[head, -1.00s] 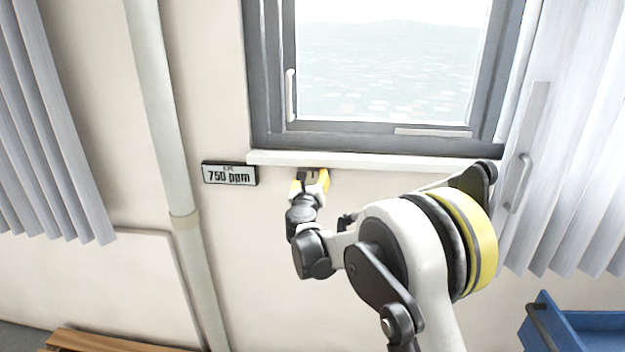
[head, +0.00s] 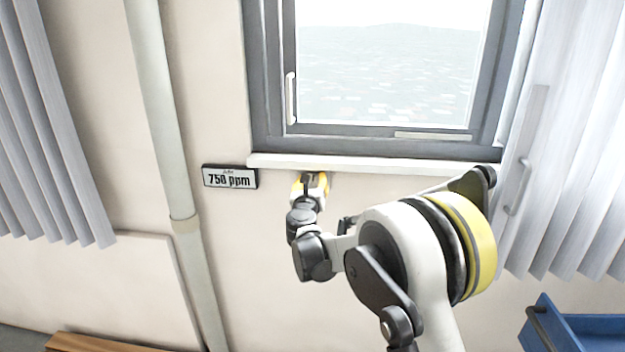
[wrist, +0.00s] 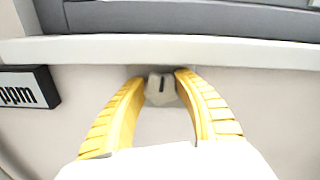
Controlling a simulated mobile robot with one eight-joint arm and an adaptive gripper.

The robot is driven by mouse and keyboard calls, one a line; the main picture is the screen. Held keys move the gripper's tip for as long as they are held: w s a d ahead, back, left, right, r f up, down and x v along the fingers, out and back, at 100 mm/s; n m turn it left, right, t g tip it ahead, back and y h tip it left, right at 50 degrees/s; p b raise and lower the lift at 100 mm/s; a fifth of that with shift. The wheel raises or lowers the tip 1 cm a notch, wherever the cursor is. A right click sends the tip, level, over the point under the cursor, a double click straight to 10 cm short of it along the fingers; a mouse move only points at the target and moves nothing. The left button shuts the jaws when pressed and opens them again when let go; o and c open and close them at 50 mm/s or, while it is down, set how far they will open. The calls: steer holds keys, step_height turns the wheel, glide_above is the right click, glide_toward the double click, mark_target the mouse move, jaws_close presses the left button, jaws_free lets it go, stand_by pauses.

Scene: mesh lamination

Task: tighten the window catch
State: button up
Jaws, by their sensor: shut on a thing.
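The window catch (wrist: 161,89), a small grey knob with a dark slot, sits on the wall just under the white sill in the wrist view. My gripper (wrist: 161,77) has its two yellow fingers on either side of it, shut on it. The slot stands nearly upright in this view. In the head view my gripper (head: 311,178) is just below the left part of the sill, and its fingers hide the catch.
The white sill (head: 375,164) runs close above my gripper, under the grey-framed window (head: 265,90). A "750 ppm" display (head: 230,177) is on the wall to the left, beside a vertical pipe (head: 165,110). A blue cart (head: 585,335) stands at lower right.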

steer(key=shift+d+m, duration=0.1)
steer(key=shift+m, duration=2.1)
steer(key=o, duration=0.9)
steer(key=s, duration=1.2)
steer(key=shift+a, duration=0.2)
